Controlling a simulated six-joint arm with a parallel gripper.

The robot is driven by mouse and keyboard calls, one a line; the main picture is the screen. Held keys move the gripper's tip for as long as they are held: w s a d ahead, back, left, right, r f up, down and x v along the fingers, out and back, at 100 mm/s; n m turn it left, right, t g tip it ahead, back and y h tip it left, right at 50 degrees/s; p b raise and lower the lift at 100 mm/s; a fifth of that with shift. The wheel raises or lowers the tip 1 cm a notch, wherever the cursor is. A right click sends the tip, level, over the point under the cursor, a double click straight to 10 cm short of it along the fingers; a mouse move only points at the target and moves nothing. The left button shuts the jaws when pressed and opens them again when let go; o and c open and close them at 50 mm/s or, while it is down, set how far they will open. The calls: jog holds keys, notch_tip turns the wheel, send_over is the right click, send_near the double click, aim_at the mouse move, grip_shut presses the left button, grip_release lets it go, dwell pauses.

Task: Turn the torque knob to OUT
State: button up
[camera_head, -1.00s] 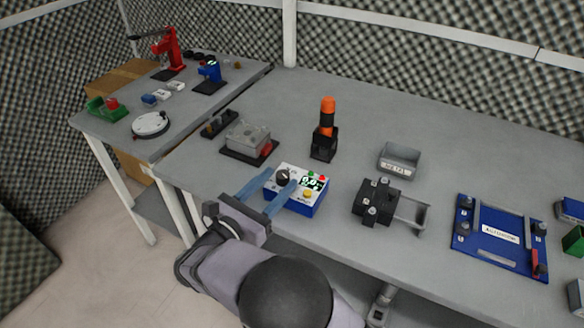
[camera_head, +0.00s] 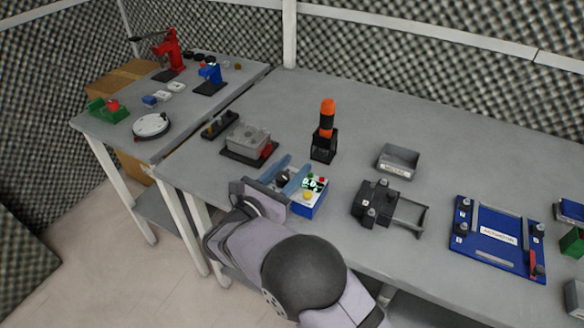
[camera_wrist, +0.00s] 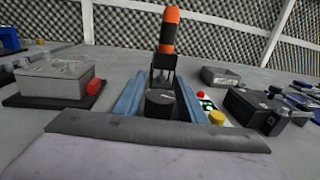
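The torque knob (camera_head: 283,178) is a dark round knob on the left part of a blue and white box (camera_head: 310,205). The box also carries a lit display, red buttons and a yellow button. My gripper (camera_head: 295,165) has its two blue fingers apart, one on each side of the knob. In the wrist view the knob (camera_wrist: 160,102) stands between the fingers, with narrow gaps beside it; contact is not clear. The knob's pointer and any OUT mark cannot be made out. My gripper covers part of the box.
An orange and black tool (camera_head: 326,130) stands upright behind the box. A grey block with a red part (camera_head: 247,140) sits to the left. A black clamp fixture (camera_head: 376,203) and a grey bin (camera_head: 398,162) are to the right.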

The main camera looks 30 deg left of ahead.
jog(key=c, duration=0.7)
jog(key=shift+m+h, duration=0.3)
jog(key=shift+h, duration=0.2)
jog(key=shift+s+d+f+m+g+h+b, duration=0.15)
jog(key=shift+m+g+h+b, duration=0.1)
jog(key=shift+m+h, duration=0.35)
jog(key=shift+d+r+m+g+h+b, duration=0.1)
jog(key=shift+d+m+g+h+b, duration=0.2)
jog(key=shift+h, duration=0.5)
jog(key=shift+s+d+f+m+g+h+b, duration=0.15)
jog(key=shift+m+h+b, duration=0.1)
jog(key=shift+m+h, duration=0.35)
jog(key=shift+d+r+m+g+h+b, duration=0.1)
jog(key=shift+m+g+h+b, duration=0.3)
jog(key=shift+h, duration=0.5)
jog(key=shift+s+d+r+m+g+h+b, duration=0.1)
jog(key=shift+d+m+g+h+b, duration=0.1)
jog(key=shift+m+g+h, duration=0.25)
jog(key=shift+s+d+m+g+h+b, duration=0.15)
jog(key=shift+m+g+h, duration=0.1)
jog(key=shift+m+h, duration=0.25)
jog(key=shift+w+a+h, duration=0.1)
jog(key=shift+h, duration=0.15)
jog(key=o, duration=1.1)
jog(key=shift+c, duration=0.2)
